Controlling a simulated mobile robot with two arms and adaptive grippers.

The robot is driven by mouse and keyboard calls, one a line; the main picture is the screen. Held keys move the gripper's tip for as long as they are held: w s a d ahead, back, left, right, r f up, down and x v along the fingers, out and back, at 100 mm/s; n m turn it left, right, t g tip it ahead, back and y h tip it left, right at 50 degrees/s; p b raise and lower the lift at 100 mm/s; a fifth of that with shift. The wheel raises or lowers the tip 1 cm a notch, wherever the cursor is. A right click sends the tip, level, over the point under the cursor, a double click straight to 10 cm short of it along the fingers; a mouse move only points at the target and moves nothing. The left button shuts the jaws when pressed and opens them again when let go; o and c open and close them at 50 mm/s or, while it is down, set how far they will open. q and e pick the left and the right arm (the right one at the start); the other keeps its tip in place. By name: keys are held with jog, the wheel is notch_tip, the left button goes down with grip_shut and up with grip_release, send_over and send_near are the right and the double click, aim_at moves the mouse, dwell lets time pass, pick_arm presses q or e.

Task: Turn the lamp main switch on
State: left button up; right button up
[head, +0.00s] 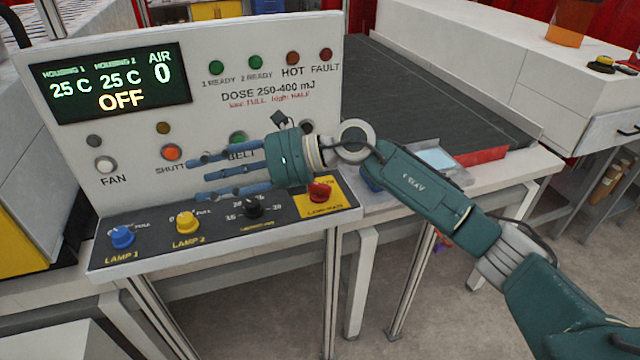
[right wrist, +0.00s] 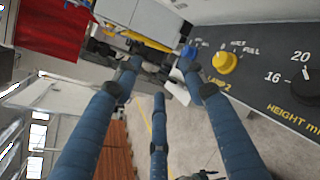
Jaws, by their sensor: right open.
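The red lamp main switch (head: 319,191) is a rotary knob on a yellow plate (head: 336,207) at the right end of the sloped console. Its plate lettering is partly readable. My right gripper (head: 212,175) is open and empty, with blue fingers pointing left above the console, in front of the panel's lower buttons. The gripper's palm is above and left of the red switch, apart from it. In the right wrist view the three spread fingers (right wrist: 158,110) hold nothing, and the red switch is not visible there. My left gripper is not in view.
The console also carries a blue lamp 1 knob (head: 122,237), a yellow lamp 2 knob (head: 187,222) and a black height knob (head: 252,207). The upright panel's display (head: 112,84) reads OFF. A dark conveyor belt (head: 430,90) lies behind. Floor is clear at front right.

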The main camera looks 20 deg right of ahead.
jog(key=w+d+f+n+h, duration=0.1)
jog(key=w+d+f+h, duration=0.15)
jog(key=d, duration=0.35)
jog(key=w+d+f+n+h, duration=0.1)
jog(key=w+d+f+h, duration=0.1)
jog(key=d+h, duration=0.3)
jog(key=m+g+h, duration=0.1)
jog(key=h, duration=0.3)
send_near(319, 186)
jog(key=p+x, duration=0.3)
jog(key=x, duration=0.4)
jog(key=shift+f+p, duration=0.35)
jog(key=shift+p, duration=0.05)
jog(key=shift+x, duration=0.8)
jog(key=shift+w, duration=0.1)
jog(key=shift+r, duration=0.1)
grip_shut()
